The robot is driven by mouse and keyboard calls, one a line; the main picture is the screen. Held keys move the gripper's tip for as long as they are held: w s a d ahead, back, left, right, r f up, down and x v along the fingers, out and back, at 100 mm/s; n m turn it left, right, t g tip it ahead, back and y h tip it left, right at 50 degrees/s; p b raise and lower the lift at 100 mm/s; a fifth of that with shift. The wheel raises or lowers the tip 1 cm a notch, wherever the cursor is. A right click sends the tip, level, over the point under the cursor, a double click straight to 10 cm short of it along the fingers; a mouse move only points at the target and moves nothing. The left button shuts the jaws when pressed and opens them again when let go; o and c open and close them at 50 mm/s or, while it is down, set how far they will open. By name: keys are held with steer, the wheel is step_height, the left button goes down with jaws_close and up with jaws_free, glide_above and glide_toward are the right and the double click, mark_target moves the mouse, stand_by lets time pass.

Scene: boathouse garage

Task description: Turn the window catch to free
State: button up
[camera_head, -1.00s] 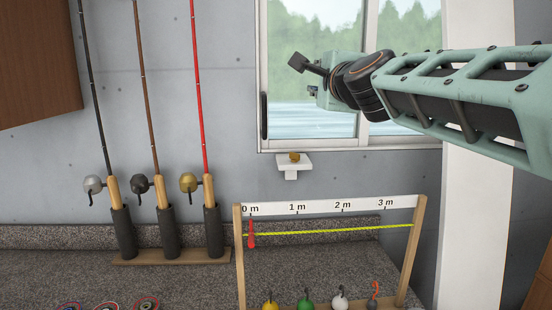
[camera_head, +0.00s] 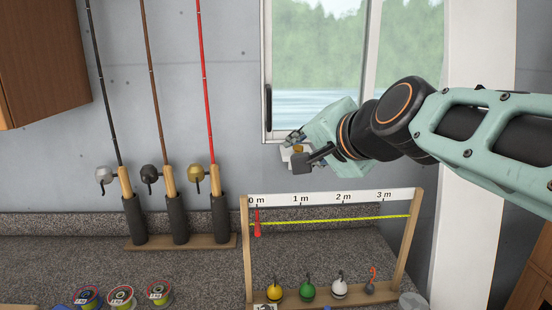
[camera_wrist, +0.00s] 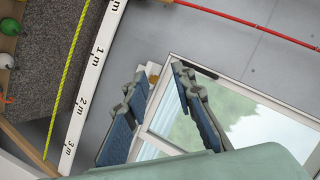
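A small brass knob (camera_head: 298,148), which looks like the window catch, sits on a white bracket (camera_head: 285,155) just below the window's lower frame. My gripper (camera_head: 298,148) is at the bracket and partly covers it. Its fingers are open and empty. In the wrist view the brass knob (camera_wrist: 153,72) shows between the two fingertips (camera_wrist: 161,73), nearer the left one. I cannot tell whether either finger touches it. The knob's turned position is too small to read. The window (camera_head: 320,60) is above, with a dark upright handle (camera_head: 268,108) on its left frame.
A wooden rack (camera_head: 247,235) with a white metre scale stands below my gripper, with several floats hanging or standing in it. Upright fishing rods (camera_head: 165,90) stand to the left. Line spools (camera_head: 122,297) lie on the speckled counter (camera_head: 200,275). Bare wall lies left of the window.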

steer(key=shift+s+a+f+n+g, duration=0.15)
steer(key=shift+s+f+n+g, duration=0.15)
steer(key=shift+s+f+n, duration=0.55)
steer(key=shift+s+f+m, duration=0.1)
steer(key=shift+s+m, duration=0.1)
steer(key=shift+m, duration=0.05)
